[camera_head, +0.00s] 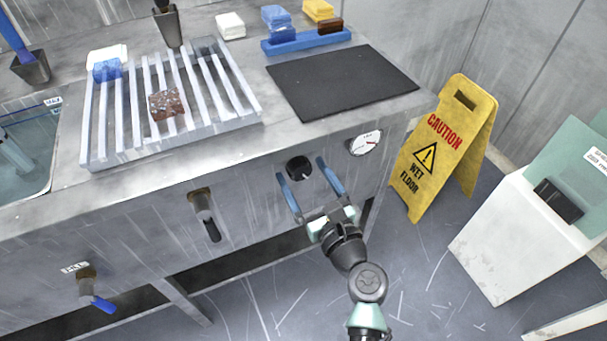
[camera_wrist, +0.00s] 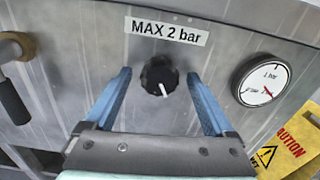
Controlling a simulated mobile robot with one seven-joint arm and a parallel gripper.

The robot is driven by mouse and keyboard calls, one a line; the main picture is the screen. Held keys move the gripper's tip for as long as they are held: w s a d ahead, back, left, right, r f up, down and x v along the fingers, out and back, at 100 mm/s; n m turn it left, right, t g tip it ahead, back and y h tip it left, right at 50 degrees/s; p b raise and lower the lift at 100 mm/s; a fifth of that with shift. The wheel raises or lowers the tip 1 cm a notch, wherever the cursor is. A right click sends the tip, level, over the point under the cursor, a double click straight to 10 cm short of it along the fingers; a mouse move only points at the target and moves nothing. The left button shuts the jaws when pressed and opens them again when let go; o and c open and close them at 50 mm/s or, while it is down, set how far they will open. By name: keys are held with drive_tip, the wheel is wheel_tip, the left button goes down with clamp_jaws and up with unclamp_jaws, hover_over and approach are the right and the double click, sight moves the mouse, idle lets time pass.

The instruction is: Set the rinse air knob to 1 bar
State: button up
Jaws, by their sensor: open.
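A round black knob (camera_wrist: 158,77) with a white pointer mark sits on the steel front panel under a "MAX 2 bar" label (camera_wrist: 167,31). Its mark points down and slightly right in the wrist view. The knob also shows in the head view (camera_head: 299,169). My gripper (camera_wrist: 158,73) is open, its two blue fingers on either side of the knob, with a gap at each side. The gauge also shows in the head view (camera_head: 366,143).
A yellow wet-floor sign (camera_head: 443,145) stands close right of the gauge. A white bin (camera_head: 518,235) is further right. A rack (camera_head: 100,140) and dark mat (camera_head: 340,82) lie on the counter.

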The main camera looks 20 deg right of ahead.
drive_tip(key=shift+w, duration=0.2)
drive_tip(key=c, duration=1.4)
